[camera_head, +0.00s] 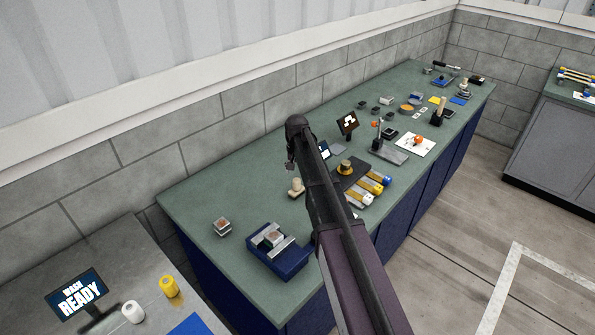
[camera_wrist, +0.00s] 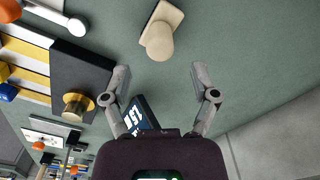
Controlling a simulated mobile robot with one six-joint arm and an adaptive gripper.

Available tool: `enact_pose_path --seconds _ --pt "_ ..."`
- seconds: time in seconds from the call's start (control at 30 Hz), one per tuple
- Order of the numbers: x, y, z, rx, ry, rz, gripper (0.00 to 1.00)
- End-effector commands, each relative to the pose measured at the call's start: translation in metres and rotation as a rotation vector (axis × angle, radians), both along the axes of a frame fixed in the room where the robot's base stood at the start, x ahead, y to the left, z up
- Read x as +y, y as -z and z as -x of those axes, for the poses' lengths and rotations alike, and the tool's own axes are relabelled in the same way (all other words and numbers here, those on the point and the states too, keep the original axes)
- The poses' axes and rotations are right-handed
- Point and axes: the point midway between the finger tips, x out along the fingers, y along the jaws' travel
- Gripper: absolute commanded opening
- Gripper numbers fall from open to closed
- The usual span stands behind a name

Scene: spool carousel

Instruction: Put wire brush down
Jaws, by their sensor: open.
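My gripper (camera_wrist: 160,72) is open and empty in the wrist view, its two fingers spread apart. A beige block with a rounded knob (camera_wrist: 159,38) lies on the green bench just beyond the fingertips, roughly centred between them. It may be the wire brush, but no bristles show and I cannot be sure. In the head view the same beige piece (camera_head: 296,188) stands on the bench to the left of my arm. The gripper there is small and partly hidden by my own arm, above the bench.
A dark block with a brass knob (camera_wrist: 77,105) and a small screen (camera_wrist: 140,115) are near the gripper. A blue box (camera_head: 278,262) holding metal pieces and a small block (camera_head: 222,227) stand at the near end. Bare green bench (camera_head: 235,190) lies by the wall.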

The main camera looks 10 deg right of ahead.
Motion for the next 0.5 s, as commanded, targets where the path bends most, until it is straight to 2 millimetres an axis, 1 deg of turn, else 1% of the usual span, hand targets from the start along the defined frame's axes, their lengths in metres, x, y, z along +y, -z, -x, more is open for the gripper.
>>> enact_pose_path --seconds 0.03,0.5 --pt "0.000 -0.009 0.000 0.000 0.000 0.000 0.76" --pt "0.000 -0.047 0.000 0.000 0.000 0.000 0.76"
